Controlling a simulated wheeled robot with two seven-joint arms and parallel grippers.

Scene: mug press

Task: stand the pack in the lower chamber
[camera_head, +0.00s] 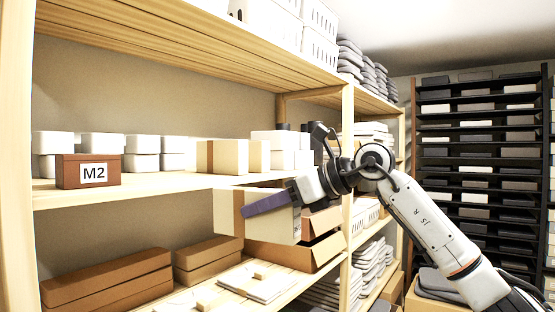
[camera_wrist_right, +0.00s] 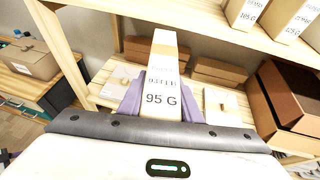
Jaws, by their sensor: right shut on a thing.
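My right gripper (camera_head: 266,203) is shut on a cream pack (camera_head: 228,212) with a tan band, in front of the shelf rack. In the right wrist view the purple fingers of the gripper (camera_wrist_right: 162,98) press on both sides of the pack (camera_wrist_right: 163,78), which is printed "95 G". In the head view a purple finger crosses the pack's near face and hides part of it. The pack is held above the lower shelf (camera_head: 215,289), apart from its board. No part is marked as a lower chamber. My left gripper is not in view.
An open brown carton (camera_head: 318,250) stands right beside the held pack. Long brown boxes (camera_head: 107,281) and flat white packets (camera_head: 256,287) lie on the lower shelf. The middle shelf (camera_head: 140,188) holds white tubs, cream packs and a brown "M2" box (camera_head: 88,172). A wooden post (camera_head: 346,130) stands near my arm.

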